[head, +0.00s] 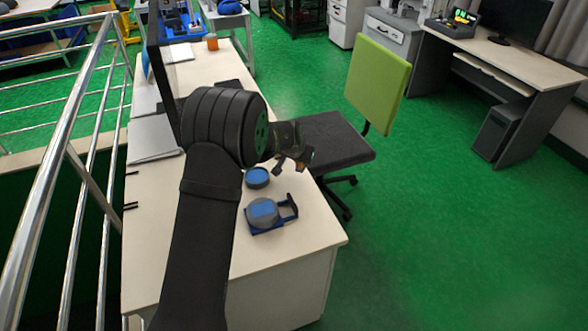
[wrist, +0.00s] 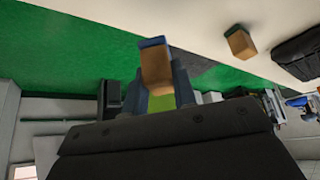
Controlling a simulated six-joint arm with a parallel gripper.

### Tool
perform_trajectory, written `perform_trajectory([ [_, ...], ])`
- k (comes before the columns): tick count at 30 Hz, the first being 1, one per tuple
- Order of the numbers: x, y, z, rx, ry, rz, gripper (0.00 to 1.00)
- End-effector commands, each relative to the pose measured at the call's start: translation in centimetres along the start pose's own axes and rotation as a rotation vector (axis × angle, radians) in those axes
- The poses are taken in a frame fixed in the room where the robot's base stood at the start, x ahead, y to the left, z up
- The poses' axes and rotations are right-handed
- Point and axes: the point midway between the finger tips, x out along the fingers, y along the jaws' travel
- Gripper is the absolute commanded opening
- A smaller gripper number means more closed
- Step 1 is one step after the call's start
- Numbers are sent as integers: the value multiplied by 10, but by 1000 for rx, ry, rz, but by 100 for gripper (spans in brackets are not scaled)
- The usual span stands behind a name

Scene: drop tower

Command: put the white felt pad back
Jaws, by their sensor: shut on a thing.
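My gripper (head: 293,160) hangs above the right edge of the table, beyond the two round pieces. In the wrist view a tan, blue-edged piece (wrist: 156,66) sits between the grey-blue fingers, which are shut on it. A small brownish patch shows at the fingertips in the head view. I cannot make out a white felt pad in either view. A blue holder (head: 284,221) with a raised dark handle stands near the table's front corner, with a grey round piece with a blue square top (head: 263,211) on it. A grey disc with a blue top (head: 257,177) lies just behind it.
The pale table (head: 180,220) is mostly clear at the front. A laptop (head: 152,138) and an orange cup (head: 212,42) stand farther back. A chair with a green back (head: 378,83) is close on the right. A metal railing (head: 50,165) runs along the left.

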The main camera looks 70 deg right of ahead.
Motion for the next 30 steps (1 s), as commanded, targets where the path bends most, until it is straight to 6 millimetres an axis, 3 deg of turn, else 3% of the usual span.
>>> perform_trajectory([
  [3,14,-20,1,-2,0,-1,7],
  [7,20,-29,1,-2,1,0,7],
  [18,55,-30,21,-1,0,1,7],
  [29,58,-30,22,-1,1,1,7],
  [30,58,-30,22,0,2,1,29],
])
